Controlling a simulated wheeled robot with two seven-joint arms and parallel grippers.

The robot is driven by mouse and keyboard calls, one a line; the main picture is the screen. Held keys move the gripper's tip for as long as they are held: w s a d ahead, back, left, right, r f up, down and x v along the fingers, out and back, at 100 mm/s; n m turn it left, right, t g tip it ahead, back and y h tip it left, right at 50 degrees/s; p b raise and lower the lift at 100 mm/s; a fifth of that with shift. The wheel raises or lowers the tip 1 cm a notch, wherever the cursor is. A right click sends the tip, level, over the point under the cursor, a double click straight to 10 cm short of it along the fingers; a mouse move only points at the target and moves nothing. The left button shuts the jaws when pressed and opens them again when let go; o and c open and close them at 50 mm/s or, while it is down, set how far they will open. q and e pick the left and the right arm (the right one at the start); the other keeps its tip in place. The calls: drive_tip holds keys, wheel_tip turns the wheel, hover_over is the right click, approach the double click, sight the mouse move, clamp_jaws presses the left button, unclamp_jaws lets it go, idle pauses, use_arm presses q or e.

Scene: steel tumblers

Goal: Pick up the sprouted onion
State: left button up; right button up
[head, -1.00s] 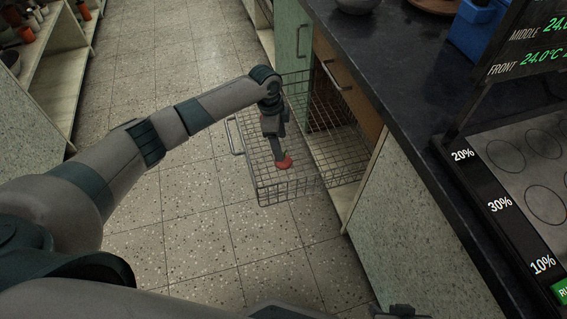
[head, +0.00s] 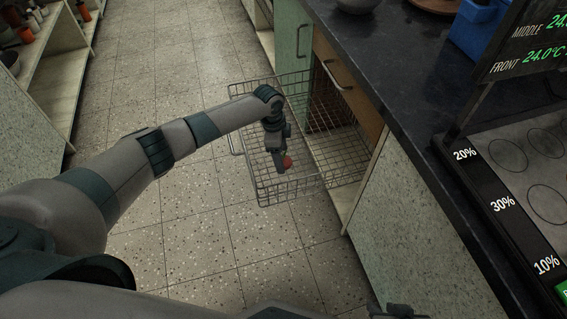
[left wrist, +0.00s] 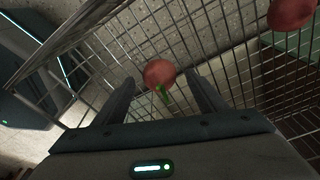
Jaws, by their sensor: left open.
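The sprouted onion (left wrist: 159,73) is reddish with a short green sprout and lies in the wire basket (head: 262,192). In the left wrist view it sits between the fingertips of my left gripper (left wrist: 166,85), with gaps to both fingers. My left gripper (head: 279,166) is open and reaches down into the basket. A second reddish onion (left wrist: 292,12) shows at the upper right of the left wrist view. A dark part at the bottom edge may be my right gripper (head: 397,311), mostly cut off.
The basket is pulled out from below a dark countertop (head: 385,75), with wire walls around the gripper. A green cabinet door (head: 290,38) stands behind it. A blue container (head: 478,28) is on the counter. Tiled floor (head: 185,225) is clear to the left.

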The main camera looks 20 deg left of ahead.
use_arm(q)
drive_tip(key=shift+d+f, duration=0.2)
drive_tip(key=shift+f, duration=0.7)
drive_tip(key=c, duration=1.2)
